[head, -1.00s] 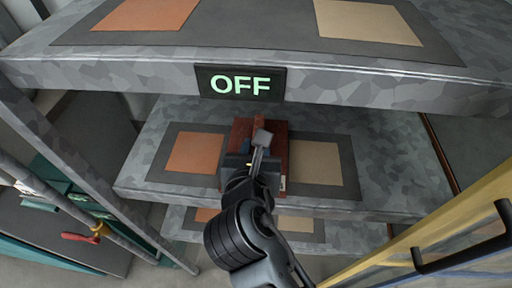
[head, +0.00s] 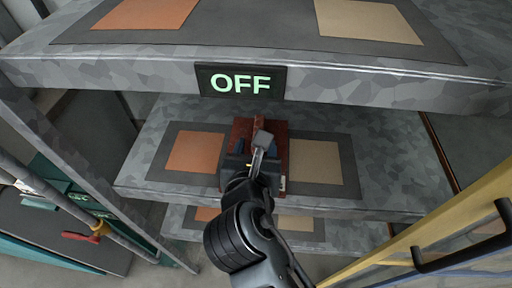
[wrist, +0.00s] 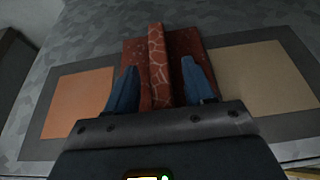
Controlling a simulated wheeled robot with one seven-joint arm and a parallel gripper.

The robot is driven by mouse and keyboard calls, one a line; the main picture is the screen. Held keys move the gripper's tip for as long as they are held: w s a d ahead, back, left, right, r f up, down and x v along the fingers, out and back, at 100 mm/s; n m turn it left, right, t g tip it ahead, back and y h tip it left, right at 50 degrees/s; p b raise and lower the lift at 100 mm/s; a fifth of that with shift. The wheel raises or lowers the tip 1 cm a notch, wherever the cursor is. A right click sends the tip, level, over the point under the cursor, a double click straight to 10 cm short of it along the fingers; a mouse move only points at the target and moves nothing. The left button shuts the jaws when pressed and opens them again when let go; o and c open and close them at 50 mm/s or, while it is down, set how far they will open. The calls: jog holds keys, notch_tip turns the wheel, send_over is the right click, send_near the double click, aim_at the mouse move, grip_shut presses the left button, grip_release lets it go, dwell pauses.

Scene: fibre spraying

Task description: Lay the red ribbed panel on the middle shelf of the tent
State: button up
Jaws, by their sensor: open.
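The red panel (head: 281,142) lies on the middle shelf (head: 398,165) of the grey rack, between an orange square and a tan square on a dark mat. In the wrist view the panel (wrist: 190,45) has a raised, lighter-patterned rib (wrist: 158,60) along its middle. My gripper (wrist: 160,85) is open, with one blue finger on each side of the rib and a gap visible. In the head view my gripper (head: 254,150) is over the panel and hides much of it.
The upper shelf (head: 400,85) with a sign reading OFF (head: 240,82) overhangs close above my arm. A lower shelf (head: 345,235) is below. A yellow frame with a black handle (head: 460,240) is at right, and a red-handled valve (head: 85,236) at left.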

jog(key=v, duration=1.1)
jog(key=shift+s, duration=0.3)
jog(key=shift+r, duration=0.15)
jog(key=s+d+f+m, duration=0.1)
jog(key=d+f+m, duration=0.1)
jog(key=s+d+f+m+y, duration=0.1)
jog(key=d+f+m, duration=0.1)
jog(key=d, duration=0.1)
jog(key=s+d+f+m+g, duration=0.1)
jog(key=d+f+m, duration=0.1)
jog(key=d+f, duration=0.1)
jog(key=shift+d, duration=0.15)
jog(key=s+d+f+m+y, duration=0.2)
jog(key=s+d+f+m, duration=0.1)
jog(key=s+d+m, duration=0.4)
jog(key=s+d+r+m+t+h, duration=0.1)
jog(key=s+d+r+m, duration=0.3)
jog(key=s+m, duration=0.3)
jog(key=s+d+r+m+t+h, duration=0.1)
jog(key=s+d+r+m, duration=0.3)
jog(key=m, duration=1.1)
jog(key=s, duration=0.3)
jog(key=shift+d+r+m+h, duration=0.2)
jog(key=shift+d+m+h, duration=0.1)
jog(key=shift+d, duration=0.1)
jog(key=shift+c, duration=0.5)
